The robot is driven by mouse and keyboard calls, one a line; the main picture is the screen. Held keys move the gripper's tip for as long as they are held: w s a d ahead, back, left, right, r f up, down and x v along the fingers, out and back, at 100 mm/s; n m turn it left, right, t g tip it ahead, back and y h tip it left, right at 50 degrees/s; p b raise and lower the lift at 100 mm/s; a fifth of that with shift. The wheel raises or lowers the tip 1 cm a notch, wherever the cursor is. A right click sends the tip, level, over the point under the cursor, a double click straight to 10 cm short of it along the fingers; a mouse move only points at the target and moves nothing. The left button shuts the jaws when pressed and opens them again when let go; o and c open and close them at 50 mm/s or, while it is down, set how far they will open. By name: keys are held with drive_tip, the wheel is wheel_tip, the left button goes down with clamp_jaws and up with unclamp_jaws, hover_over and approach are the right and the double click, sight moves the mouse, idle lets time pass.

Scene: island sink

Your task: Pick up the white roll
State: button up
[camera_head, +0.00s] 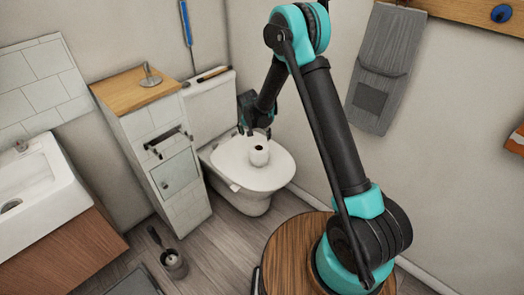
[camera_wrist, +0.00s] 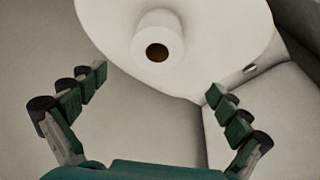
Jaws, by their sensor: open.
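The white roll (camera_head: 259,156) stands on the closed white toilet lid (camera_head: 234,168), its round hole facing up. In the wrist view the roll (camera_wrist: 157,22) shows near the top centre, with a brown core in its hole. My gripper (camera_head: 254,132) is just above and behind the roll in the head view. In the wrist view my gripper (camera_wrist: 158,84) is open, its fingers spread wide at left and right below the roll. Nothing is between the fingers, and they appear apart from the roll.
The toilet tank (camera_head: 210,104) stands behind the lid. A narrow tiled cabinet (camera_head: 165,145) with a wooden top and a rail is left of the toilet. A grey towel (camera_head: 387,60) hangs on the right wall.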

sight(258, 148)
drive_tip(key=x, duration=1.1)
drive_tip(key=shift+f, duration=0.2)
drive_tip(key=shift+x, duration=2.65)
drive_tip(key=shift+s+d, duration=0.1)
drive_tip(key=shift+d, duration=0.05)
drive_tip(key=shift+c, duration=0.5)
drive_tip(key=c, duration=1.1)
